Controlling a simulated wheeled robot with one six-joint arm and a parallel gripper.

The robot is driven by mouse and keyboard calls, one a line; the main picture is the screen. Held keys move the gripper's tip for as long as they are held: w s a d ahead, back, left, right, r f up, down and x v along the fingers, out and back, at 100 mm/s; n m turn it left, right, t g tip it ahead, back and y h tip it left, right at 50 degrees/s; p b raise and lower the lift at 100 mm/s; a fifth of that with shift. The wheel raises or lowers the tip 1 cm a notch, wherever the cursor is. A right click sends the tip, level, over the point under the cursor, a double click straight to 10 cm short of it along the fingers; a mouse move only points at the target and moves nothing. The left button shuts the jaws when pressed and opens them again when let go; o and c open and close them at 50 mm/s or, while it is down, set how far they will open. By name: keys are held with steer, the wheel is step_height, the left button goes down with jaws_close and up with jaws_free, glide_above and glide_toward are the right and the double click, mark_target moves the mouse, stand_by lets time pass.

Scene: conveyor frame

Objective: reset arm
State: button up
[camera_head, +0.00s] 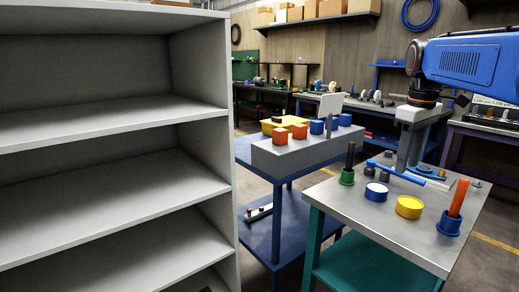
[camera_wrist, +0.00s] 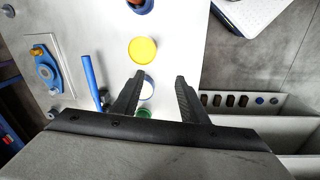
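My gripper (camera_wrist: 160,78) is open and empty in the wrist view, its two dark fingers apart over the metal-topped table. In the head view my blue arm comes in from the right and the grey gripper (camera_head: 409,145) points down over the back of the table (camera_head: 385,225). A white-topped blue round part (camera_wrist: 148,88) shows between the fingers in the wrist view, below them. A green holder (camera_wrist: 144,113) is partly hidden by the gripper body. A yellow round part (camera_wrist: 143,50) lies beyond the fingertips.
The table also bears a blue holder with an orange rod (camera_head: 457,205), a blue rod (camera_wrist: 92,80) and a blue flanged part (camera_wrist: 46,71). A grey block with orange and blue cubes (camera_head: 300,150) stands behind. An empty grey shelf (camera_head: 110,125) fills the left.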

steer(key=s+a+f+m+t, duration=0.2)
steer(key=s+a+f, duration=0.3)
steer(key=s+f, duration=0.6)
steer(key=s+a+f+m+t, duration=0.2)
steer(key=s+a+f, duration=0.3)
steer(key=s+f, duration=0.6)
steer(key=shift+s+f+m, duration=0.2)
steer(key=shift+s+m, duration=0.55)
steer(key=shift+m, duration=0.15)
steer(key=shift+a, duration=0.1)
